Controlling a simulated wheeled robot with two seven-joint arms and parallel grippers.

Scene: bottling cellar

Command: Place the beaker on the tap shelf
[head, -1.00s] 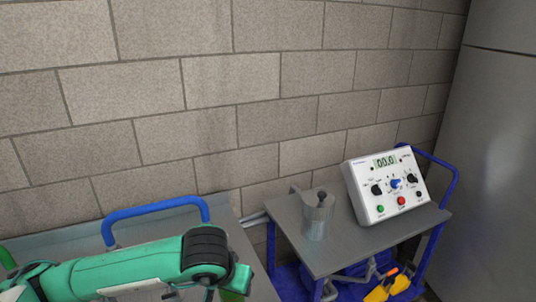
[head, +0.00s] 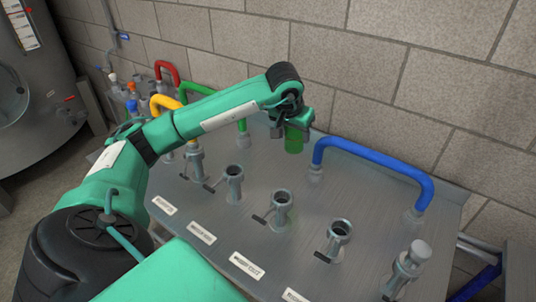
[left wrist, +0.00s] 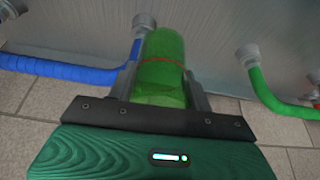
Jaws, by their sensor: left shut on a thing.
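My left gripper (head: 291,122) is shut on a green see-through beaker (head: 294,141), which hangs below it in the head view. The beaker (left wrist: 163,65) also shows between the fingers in the left wrist view, with a thin red line around it. The gripper and beaker are over the back part of a grey metal surface with taps (head: 290,245), which looks like the tap shelf. I cannot tell whether the beaker's bottom touches it. My right gripper is not in view.
Several metal tap fittings (head: 282,207) stand along the surface's front. A blue pipe (head: 375,160) arches right of the beaker; a green pipe (head: 190,88), yellow pipe (head: 175,103) and red pipe (head: 167,70) are left. A block wall (head: 350,90) rises behind. Bare metal lies around the beaker.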

